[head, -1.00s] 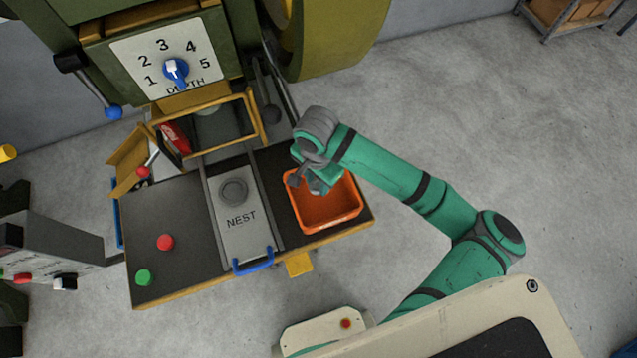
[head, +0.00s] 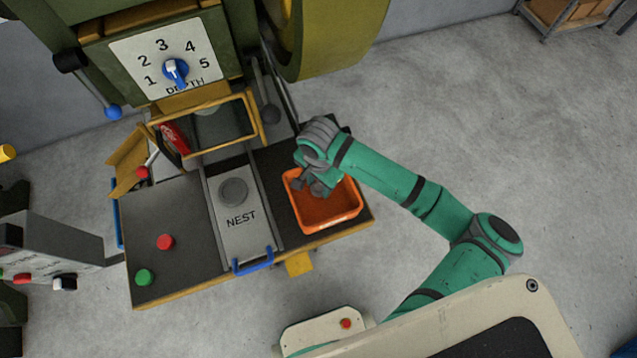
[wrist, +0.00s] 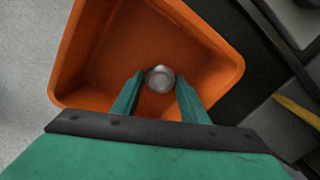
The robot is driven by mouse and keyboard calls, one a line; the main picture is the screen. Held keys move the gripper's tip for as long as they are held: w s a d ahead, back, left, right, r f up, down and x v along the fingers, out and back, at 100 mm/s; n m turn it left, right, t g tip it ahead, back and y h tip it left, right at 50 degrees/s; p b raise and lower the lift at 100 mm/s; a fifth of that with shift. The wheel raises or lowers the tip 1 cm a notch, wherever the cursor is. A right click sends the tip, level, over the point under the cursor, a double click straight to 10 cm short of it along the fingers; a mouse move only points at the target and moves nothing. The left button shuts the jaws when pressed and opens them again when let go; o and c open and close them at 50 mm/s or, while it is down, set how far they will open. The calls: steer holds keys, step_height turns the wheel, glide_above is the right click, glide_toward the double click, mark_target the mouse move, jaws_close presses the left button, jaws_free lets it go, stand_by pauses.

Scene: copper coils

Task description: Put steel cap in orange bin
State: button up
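The steel cap (wrist: 160,79) is a small round grey metal piece, seen in the wrist view between my fingertips. My gripper (wrist: 160,84) appears shut on it, with one finger on each side and the cap filling the gap. The orange bin (wrist: 200,53) lies below and around the cap in the wrist view; its visible floor is bare. In the head view, my gripper (head: 320,187) is over the back left part of the orange bin (head: 332,221). The cap is hidden there by the gripper. The height of the cap above the bin floor is unclear.
The bin stands on the dark press table (head: 180,215), right of the grey NEST slide (head: 246,245) with its blue handle (head: 253,266). Behind is a yellow-framed guard (head: 262,125). Red (head: 165,242) and green (head: 144,277) buttons are at left. Floor at right is open.

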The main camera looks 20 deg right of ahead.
mark_target(319, 188)
steer(key=shift+r, duration=0.1)
step_height(319, 188, up, 12)
stand_by(0.7)
stand_by(0.5)
